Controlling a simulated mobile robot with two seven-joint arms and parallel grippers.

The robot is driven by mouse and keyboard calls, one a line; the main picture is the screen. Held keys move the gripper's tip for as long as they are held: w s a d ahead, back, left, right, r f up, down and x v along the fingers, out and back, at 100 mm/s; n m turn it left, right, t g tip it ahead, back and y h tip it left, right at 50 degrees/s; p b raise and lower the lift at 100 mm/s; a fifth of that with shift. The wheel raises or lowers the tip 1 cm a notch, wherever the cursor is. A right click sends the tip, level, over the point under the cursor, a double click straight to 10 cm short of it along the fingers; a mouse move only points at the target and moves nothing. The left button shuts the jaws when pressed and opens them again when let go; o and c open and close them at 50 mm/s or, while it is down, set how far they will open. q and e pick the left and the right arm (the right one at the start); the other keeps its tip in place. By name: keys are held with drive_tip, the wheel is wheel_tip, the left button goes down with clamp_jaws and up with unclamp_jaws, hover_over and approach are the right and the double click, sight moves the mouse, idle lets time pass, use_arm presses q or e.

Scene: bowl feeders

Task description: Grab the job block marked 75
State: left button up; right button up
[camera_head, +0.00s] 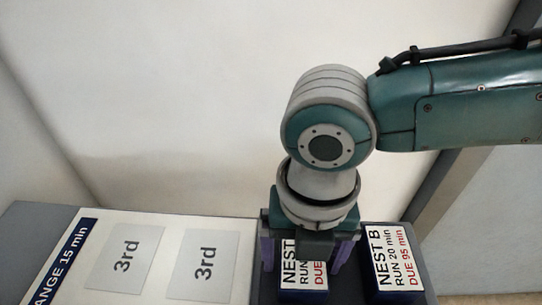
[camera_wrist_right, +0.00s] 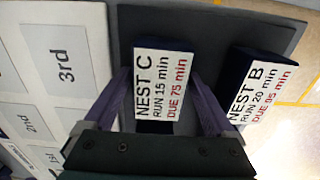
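The job block marked 75 (camera_wrist_right: 161,86) has a white label reading NEST C, RUN 15 min, DUE 75 min, on a dark blue body. It lies on the dark grey pad between the two purple fingers of my right gripper (camera_wrist_right: 160,100), which is open with a finger along each side. Narrow gaps seem to show beside the block; I cannot tell whether either finger touches it. In the head view my right gripper (camera_head: 308,252) points down over the block (camera_head: 290,268) and hides much of its label. My left gripper is out of view.
The NEST B block (camera_head: 396,262), marked DUE 95 min, stands close by on the right. It also shows in the wrist view (camera_wrist_right: 262,92). A white board (camera_head: 150,222) with grey squares marked 3rd lies to the left. A pale wall (camera_head: 170,100) rises behind.

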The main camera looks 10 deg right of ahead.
drive_tip(key=c, duration=1.3)
drive_tip(key=shift+o, duration=0.2)
